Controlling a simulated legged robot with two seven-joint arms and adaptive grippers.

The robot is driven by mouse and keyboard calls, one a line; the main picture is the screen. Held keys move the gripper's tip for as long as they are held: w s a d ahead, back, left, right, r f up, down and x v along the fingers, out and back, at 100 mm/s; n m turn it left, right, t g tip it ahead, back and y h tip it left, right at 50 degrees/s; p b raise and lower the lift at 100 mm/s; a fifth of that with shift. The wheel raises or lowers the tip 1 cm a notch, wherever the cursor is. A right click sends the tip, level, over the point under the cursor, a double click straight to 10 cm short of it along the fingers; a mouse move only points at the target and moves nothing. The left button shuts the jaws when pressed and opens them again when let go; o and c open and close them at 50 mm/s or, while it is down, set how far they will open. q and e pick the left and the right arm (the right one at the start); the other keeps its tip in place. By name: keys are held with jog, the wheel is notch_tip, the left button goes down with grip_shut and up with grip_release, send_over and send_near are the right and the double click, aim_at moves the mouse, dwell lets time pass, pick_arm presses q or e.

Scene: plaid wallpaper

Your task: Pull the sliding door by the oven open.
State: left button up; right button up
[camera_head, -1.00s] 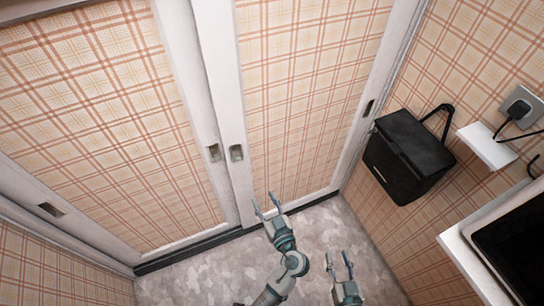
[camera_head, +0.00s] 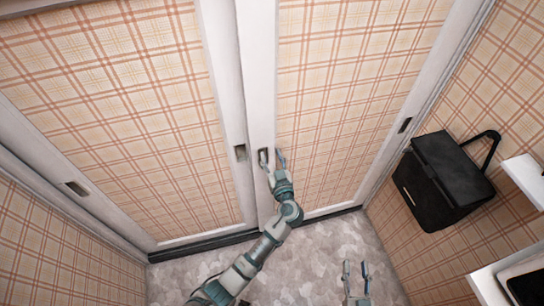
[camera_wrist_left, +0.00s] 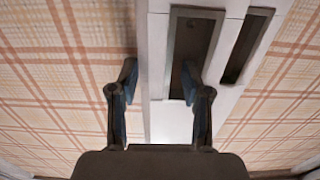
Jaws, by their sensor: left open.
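The right sliding door (camera_head: 345,110), nearer the oven, has plaid panels in a white frame and appears closed. Its recessed handle (camera_head: 263,156) is on its left stile. My left gripper (camera_head: 271,155) is open at this handle, with one finger overlapping it and the other over the panel edge. In the left wrist view, the open left gripper (camera_wrist_left: 162,82) has its right finger in front of the end of the near handle recess (camera_wrist_left: 192,42); contact cannot be told. My right gripper (camera_head: 356,267) is open and empty, low over the floor. The oven (camera_head: 524,284) is partly cut off.
The left sliding door (camera_head: 120,110) stands beside it with its own recessed handle (camera_head: 240,152). A black box with a loop strap (camera_head: 440,180) is on the right wall, near a white shelf (camera_head: 523,178). Grey floor (camera_head: 310,255) is clear below.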

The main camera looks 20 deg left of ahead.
pick_arm(q)
jog(key=shift+w, duration=0.15)
jog(key=shift+c, duration=0.3)
grip_shut()
jog(key=shift+a, duration=0.15)
